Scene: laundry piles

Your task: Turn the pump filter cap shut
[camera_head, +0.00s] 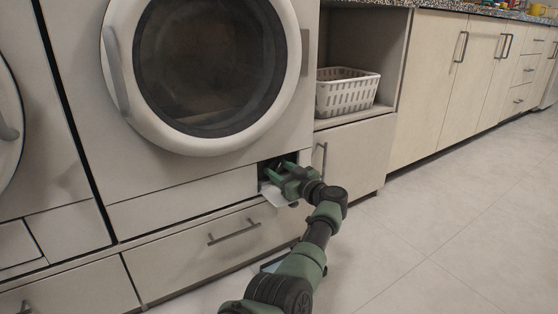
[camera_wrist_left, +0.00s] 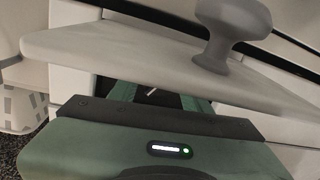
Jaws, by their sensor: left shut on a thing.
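The washing machine's small pump hatch opening (camera_head: 263,168) is at the lower right of its front. Its white flap (camera_head: 273,195) is folded down; in the left wrist view the flap (camera_wrist_left: 120,57) crosses the picture, with a grey knob (camera_wrist_left: 232,32) on its outer face. My left gripper (camera_head: 272,173) reaches over the flap into the opening. It is shut on the pump filter cap, which is mostly hidden by the fingers. In the left wrist view a dark patch with a thin light mark shows between the fingers (camera_wrist_left: 156,95). My right gripper is not in view.
The round washer door (camera_head: 205,65) above is closed. A drawer (camera_head: 215,250) with a bar handle is shut below. A white basket (camera_head: 345,95) stands in a niche to the right, above a closed cabinet door (camera_head: 350,158). The floor (camera_head: 430,220) at right is clear.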

